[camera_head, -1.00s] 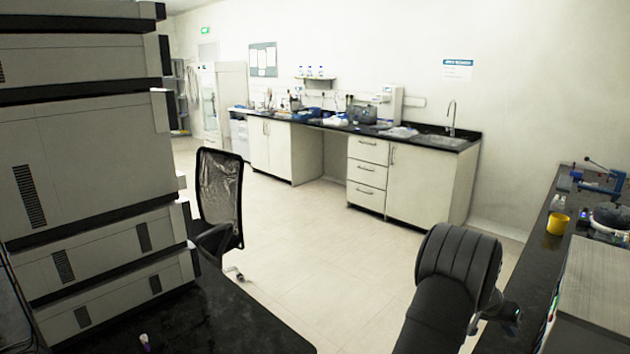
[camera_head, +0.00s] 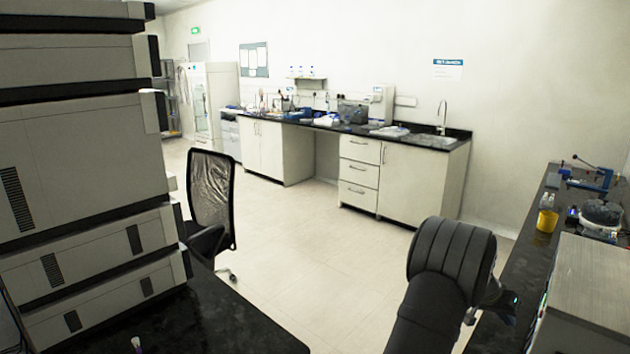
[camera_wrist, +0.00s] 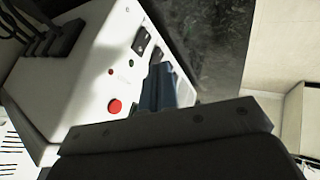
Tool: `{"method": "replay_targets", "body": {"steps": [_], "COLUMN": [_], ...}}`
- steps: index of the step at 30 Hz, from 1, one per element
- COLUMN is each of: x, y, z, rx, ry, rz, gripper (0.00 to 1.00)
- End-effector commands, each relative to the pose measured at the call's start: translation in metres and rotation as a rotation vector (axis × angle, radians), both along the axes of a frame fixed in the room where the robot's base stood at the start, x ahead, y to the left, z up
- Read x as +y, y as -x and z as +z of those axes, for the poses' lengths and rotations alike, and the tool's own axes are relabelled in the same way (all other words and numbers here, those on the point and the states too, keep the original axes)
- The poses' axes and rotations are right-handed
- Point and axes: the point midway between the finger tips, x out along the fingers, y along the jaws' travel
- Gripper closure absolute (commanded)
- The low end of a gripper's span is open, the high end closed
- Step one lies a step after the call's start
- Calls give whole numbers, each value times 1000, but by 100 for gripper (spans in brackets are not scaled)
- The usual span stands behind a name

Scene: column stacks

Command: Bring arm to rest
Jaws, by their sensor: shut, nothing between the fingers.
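My black arm (camera_head: 445,275) rises from the bottom edge at the lower right in the head view. It bends over and its far end points down toward the right counter. My gripper (camera_wrist: 165,85) shows in the wrist view as bluish-grey fingers held together, with nothing between them. They stand out against a white box (camera_wrist: 80,100) with a red button, and I cannot tell how far apart the two are.
Stacked grey instrument modules (camera_head: 85,150) stand at the left on a black bench (camera_head: 215,320). A mesh chair (camera_head: 210,195) is behind them. The right counter (camera_head: 525,235) carries a yellow cup (camera_head: 547,220) and a grey box (camera_head: 595,285). Open floor (camera_head: 300,245) lies between.

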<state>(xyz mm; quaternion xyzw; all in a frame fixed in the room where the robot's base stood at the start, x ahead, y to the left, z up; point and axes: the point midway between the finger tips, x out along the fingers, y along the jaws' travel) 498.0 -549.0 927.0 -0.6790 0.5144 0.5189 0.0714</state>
Motion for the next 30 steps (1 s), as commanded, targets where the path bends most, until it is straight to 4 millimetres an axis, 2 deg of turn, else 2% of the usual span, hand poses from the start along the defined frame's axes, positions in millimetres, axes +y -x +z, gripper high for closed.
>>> {"method": "replay_targets", "body": {"steps": [3,7,9,19,21,30], "x": [-12,10,18,60,59,62], "y": [-1,-10,-11,-14,-18,-30], "z": [-21,-34,-16,35,25,7], "rx": [1,1,-5,-3,74,378], "ry": [-2,0,3,2,4,24], "rz": [-2,4,3,3,52,255], "gripper": [100,100,100,100,100,100]}}
